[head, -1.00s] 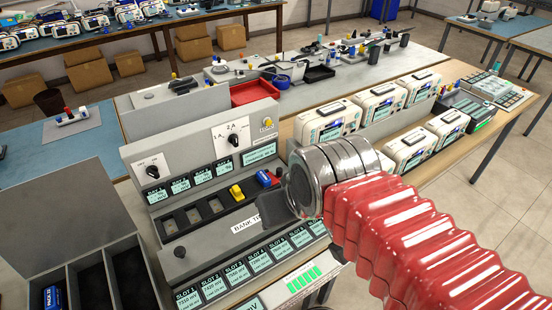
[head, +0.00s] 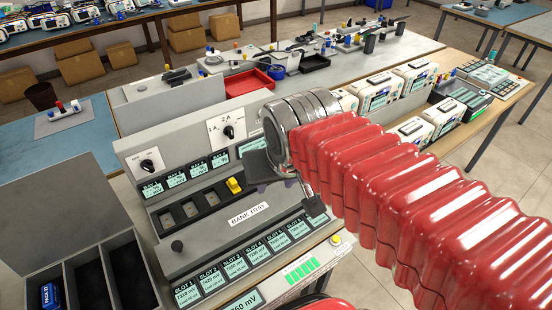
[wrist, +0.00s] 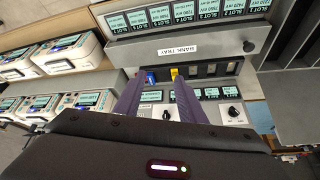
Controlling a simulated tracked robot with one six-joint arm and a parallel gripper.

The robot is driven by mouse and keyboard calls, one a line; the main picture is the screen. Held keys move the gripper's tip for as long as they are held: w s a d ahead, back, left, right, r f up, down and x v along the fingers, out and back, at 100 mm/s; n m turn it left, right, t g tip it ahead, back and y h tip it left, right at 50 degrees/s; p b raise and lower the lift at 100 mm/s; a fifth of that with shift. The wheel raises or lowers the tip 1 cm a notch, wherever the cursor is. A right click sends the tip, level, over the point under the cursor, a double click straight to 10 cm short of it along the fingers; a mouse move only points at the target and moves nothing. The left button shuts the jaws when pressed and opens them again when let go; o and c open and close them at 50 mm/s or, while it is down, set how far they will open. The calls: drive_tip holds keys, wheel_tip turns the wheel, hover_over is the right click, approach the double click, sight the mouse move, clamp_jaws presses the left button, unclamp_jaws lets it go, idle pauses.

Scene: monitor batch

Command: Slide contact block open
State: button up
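The bank console has a slanted grey panel labelled BANK TRAY (head: 249,214), with a black knob (head: 177,246) near its left end. Above the label is a dark row of bays (head: 190,209). A yellow block (head: 235,185) stands in this row; it also shows in the wrist view (wrist: 174,73), beside a blue piece (wrist: 151,77). I cannot tell which part is the contact block. My gripper (head: 283,186) is over the right part of the row and hides it in the head view. In the wrist view its two purple fingers (wrist: 157,88) are apart, reaching toward the blue and yellow pieces.
Slot displays (head: 240,257) run along the console front. A grey compartment box (head: 95,265) with one blue pack (head: 50,296) stands at left. White instruments (head: 412,80) stand at right. A red tray (head: 248,82) lies behind. Two dial panels (head: 228,133) rise behind the bays.

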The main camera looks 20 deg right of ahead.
drive_tip(key=w+d+f+m, duration=0.2)
drive_tip(key=w+f, duration=0.1)
drive_tip(key=w, duration=0.4)
drive_tip(key=w+d+f+m+g+h, duration=0.1)
drive_tip(key=w+d+f+m, duration=0.1)
drive_tip(key=w, duration=0.6)
drive_tip(key=w+d+f+m+g+h, duration=0.1)
drive_tip(key=w+d+f+m, duration=0.2)
drive_tip(key=w, duration=0.4)
drive_tip(key=shift+w+d+f, duration=0.2)
drive_tip(key=shift+w+f, duration=0.15)
drive_tip(key=shift+f, duration=0.2)
drive_tip(key=shift+f, duration=0.1)
drive_tip(key=x, duration=1.3)
drive_tip(key=shift+w+d+f, duration=0.1)
drive_tip(key=shift+d+f, duration=0.05)
drive_tip(key=shift+d, duration=0.2)
drive_tip(key=shift+h, duration=0.3)
drive_tip(key=shift+c, duration=0.3)
clamp_jaws()
